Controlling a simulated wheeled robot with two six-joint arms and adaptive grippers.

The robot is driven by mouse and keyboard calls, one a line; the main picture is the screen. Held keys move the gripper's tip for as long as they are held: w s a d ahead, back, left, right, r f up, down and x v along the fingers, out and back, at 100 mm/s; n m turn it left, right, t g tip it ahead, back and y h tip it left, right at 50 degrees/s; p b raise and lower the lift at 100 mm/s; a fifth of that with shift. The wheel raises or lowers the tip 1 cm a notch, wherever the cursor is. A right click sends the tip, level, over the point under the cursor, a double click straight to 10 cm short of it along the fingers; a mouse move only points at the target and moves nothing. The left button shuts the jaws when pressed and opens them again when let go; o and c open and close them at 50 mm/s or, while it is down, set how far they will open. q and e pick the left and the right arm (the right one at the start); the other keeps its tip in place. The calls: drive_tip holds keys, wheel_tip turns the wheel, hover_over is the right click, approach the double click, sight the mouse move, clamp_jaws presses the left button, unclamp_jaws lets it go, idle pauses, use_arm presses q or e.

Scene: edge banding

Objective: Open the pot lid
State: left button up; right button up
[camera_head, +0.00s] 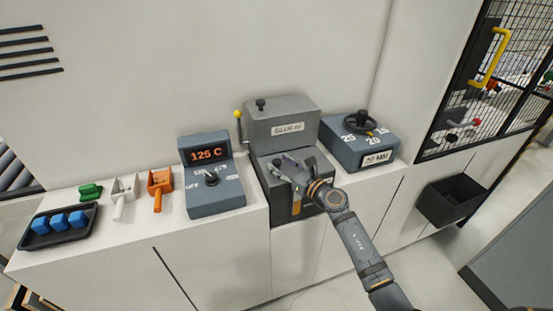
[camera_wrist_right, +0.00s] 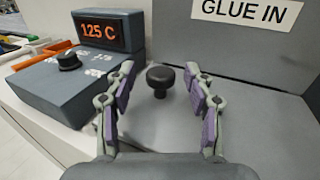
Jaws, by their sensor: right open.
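The grey glue pot unit (camera_head: 282,131) stands on the white counter, with a raised back block labelled "GLUE IN" and a lower front part. In the right wrist view, a black knob (camera_wrist_right: 160,77) stands up from the flat grey top (camera_wrist_right: 262,128) in front of the label. I take this top to be the pot lid, lying flat. My right gripper (camera_head: 291,164) is over the front part and hides much of it. In the wrist view the right gripper (camera_wrist_right: 160,72) is open, with the knob showing between its fingers; I see no contact. My left gripper is out of view.
A blue-grey box with a 125 C display (camera_head: 210,154) stands left of the pot, and a dial box (camera_head: 358,143) stands right. Farther left are a white holder (camera_head: 123,194), an orange holder (camera_head: 160,186) and a dark tray (camera_head: 58,239) with blue blocks. A yellow-tipped lever (camera_head: 238,115) rises beside the pot.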

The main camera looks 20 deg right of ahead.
drive_tip(key=shift+x, duration=1.1)
drive_tip(key=shift+c, duration=0.4)
clamp_jaws()
